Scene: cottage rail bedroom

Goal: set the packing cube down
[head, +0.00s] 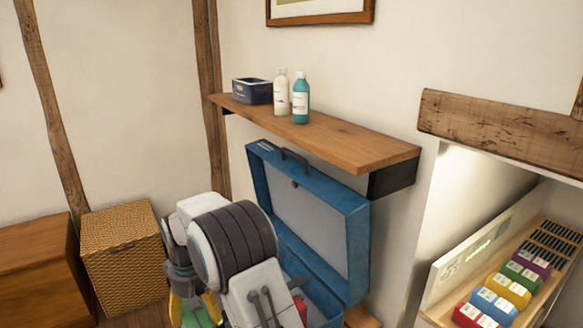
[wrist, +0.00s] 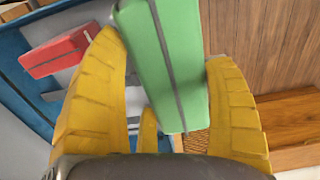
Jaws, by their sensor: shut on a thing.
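The green packing cube (wrist: 190,60), with a grey strap down it, is held between the yellow fingers of my gripper (wrist: 166,55). In the head view only a bit of the green cube (head: 197,318) shows, low behind my arm. The open blue suitcase (head: 357,245) stands under the shelf with its lid up; my arm hides much of its base. In the wrist view its blue side and grey lining (wrist: 90,95) lie left of the gripper. A red packing cube (wrist: 55,52) lies in it. I cannot tell whether the green cube touches anything below.
A wooden shelf (head: 330,138) with a dark blue box (head: 252,91) and two bottles overhangs the suitcase. A wicker basket (head: 122,255) and a wooden chest (head: 35,270) stand left. A lit niche at right holds a rack of several coloured items (head: 495,305).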

